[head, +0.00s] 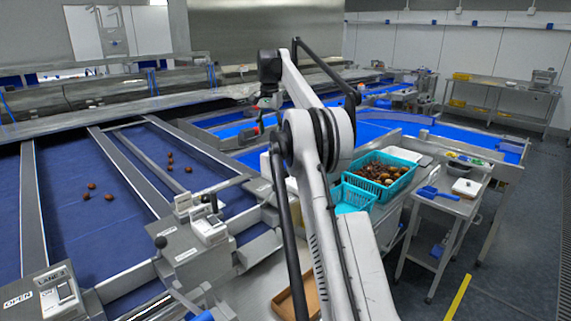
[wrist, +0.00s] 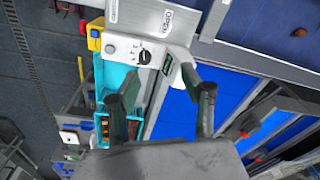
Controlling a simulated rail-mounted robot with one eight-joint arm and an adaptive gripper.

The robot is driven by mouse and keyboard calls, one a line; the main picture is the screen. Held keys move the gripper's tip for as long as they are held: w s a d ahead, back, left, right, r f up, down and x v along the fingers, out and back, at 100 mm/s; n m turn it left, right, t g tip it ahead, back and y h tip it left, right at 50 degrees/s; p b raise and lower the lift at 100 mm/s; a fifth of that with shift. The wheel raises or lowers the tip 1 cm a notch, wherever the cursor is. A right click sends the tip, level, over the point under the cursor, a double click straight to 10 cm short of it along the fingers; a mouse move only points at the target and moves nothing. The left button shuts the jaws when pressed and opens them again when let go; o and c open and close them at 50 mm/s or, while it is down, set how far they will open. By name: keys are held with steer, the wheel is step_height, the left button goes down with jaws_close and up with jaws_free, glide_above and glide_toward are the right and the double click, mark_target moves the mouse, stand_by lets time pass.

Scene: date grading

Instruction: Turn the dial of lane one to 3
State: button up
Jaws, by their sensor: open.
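In the wrist view, a small black dial (wrist: 145,57) sits on a white panel (wrist: 121,48) with printed numbers around it. Its pointer is too small to read. The panel is beside a grey housing (wrist: 190,15) marked OPEN. My gripper (wrist: 166,92) is open and empty, its two dark fingers apart. The dial shows beyond the left finger, toward the top of the picture, and no finger visibly touches it. No lane number is legible on this housing. In the head view my arm fills the middle, and I cannot make out the gripper or this dial clearly.
In the head view, a grey control box (head: 185,256) with a black lever knob stands left of my arm. A lane box (head: 55,295) is at lower left. Blue belts (head: 75,215) carry several dates. Teal crates (head: 405,181) and a side table (head: 465,207) are right of my arm.

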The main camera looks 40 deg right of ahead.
steer(key=d+f+m+p, duration=0.2)
steer(key=d+f, duration=0.2)
steer(key=d, duration=0.3)
steer(key=shift+g, duration=0.3)
steer(key=f, duration=1.3)
steer(key=shift+s+f+p, duration=0.3)
steer(key=shift+s, duration=0.1)
jaws_close()
